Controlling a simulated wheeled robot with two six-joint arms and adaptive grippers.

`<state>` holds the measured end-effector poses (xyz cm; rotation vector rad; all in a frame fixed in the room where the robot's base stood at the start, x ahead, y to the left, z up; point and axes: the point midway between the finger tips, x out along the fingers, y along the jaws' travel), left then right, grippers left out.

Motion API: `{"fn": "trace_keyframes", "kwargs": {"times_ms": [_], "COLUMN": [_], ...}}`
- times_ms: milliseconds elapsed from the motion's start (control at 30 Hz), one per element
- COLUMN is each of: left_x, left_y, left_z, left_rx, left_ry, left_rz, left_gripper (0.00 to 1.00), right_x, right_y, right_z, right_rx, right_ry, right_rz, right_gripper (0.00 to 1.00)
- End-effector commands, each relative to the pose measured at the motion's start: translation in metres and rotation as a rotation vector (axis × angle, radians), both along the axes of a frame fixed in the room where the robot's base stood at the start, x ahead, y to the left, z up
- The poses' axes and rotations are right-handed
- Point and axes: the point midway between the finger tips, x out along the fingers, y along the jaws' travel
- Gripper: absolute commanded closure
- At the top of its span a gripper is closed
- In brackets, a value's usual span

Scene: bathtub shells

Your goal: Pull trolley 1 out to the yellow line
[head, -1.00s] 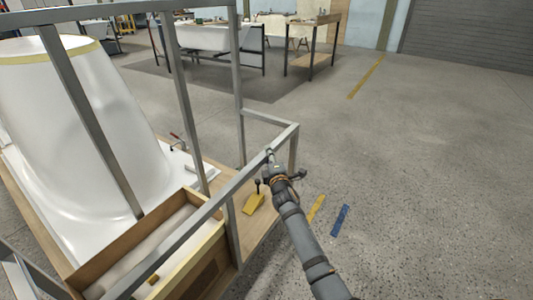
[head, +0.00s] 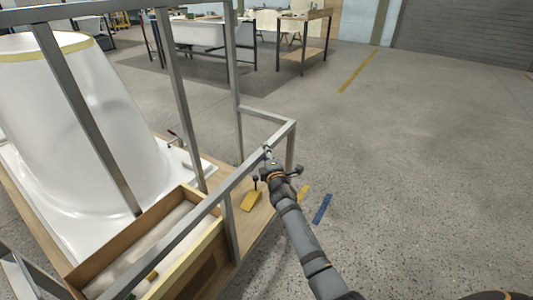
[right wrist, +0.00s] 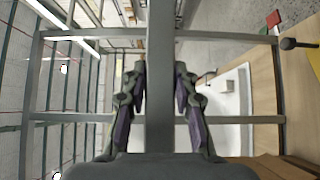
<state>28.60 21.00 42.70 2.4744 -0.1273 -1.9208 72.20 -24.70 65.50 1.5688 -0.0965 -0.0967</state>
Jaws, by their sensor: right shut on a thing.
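The trolley is a grey metal frame (head: 233,80) on a wooden deck. It carries a large white bathtub shell (head: 90,130) standing on end. My right gripper (head: 268,151) is shut on the frame's top rail near its right corner. In the right wrist view the rail (right wrist: 160,30) runs between the two fingers. A longer yellow line (head: 358,72) lies farther back on the floor. No trolley number is readable. My left gripper is out of view.
A yellow wedge-shaped piece (head: 251,201) with a dark knob sits on the deck. An open wooden box (head: 205,245) is at the trolley's near end. A workbench (head: 303,38) and another tub stand at the back. The floor to the right is clear.

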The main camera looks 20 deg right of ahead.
Motion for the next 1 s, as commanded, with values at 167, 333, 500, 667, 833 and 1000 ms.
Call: {"fn": "trace_keyframes", "kwargs": {"times_ms": [167,333,500,667,833,1000], "left_x": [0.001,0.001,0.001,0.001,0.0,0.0], "left_y": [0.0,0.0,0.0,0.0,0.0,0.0], "left_z": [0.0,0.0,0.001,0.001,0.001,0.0], "left_rx": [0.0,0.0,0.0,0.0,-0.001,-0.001], "left_ry": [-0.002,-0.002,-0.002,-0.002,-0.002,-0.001], "left_rz": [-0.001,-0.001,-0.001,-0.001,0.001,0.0], "left_gripper": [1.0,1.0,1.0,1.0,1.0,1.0], "right_x": [0.0,0.0,0.0,0.0,-0.011,-0.049], "right_y": [0.0,0.0,0.0,0.0,0.001,0.006], "right_z": [-0.001,-0.001,0.0,0.0,-0.001,-0.002], "right_rx": [-0.001,-0.001,-0.001,-0.001,-0.001,0.0], "right_ry": [0.002,0.001,0.0,0.0,0.001,0.003], "right_rz": [0.0,0.0,0.0,0.0,0.0,0.0], "right_gripper": [1.0,0.63,0.49,0.49,0.49,0.49]}}
